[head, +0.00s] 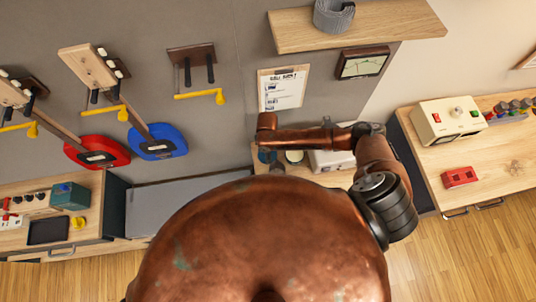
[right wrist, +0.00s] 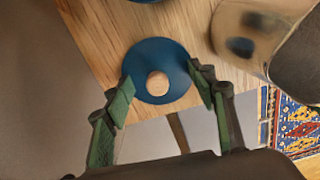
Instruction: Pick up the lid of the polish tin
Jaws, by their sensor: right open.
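A round blue disc with a pale wood-coloured round centre, which looks like the lid of the polish tin (right wrist: 152,60), lies on a wooden surface in the right wrist view. I cannot tell whether the tin is under it. My right gripper (right wrist: 160,78) is open, with one green-padded finger to the left of the disc and one to the right. Nothing is held between the fingers. In the head view my right arm reaches left over the bench by the wall, and its gripper is hard to make out there. My left gripper is not in view.
A shiny rounded container (right wrist: 262,35) stands close to the right finger. A patterned rug (right wrist: 295,125) lies beyond the wooden edge. In the head view a wooden shelf (head: 350,27) is above, and a red box (head: 460,178) lies on the right bench.

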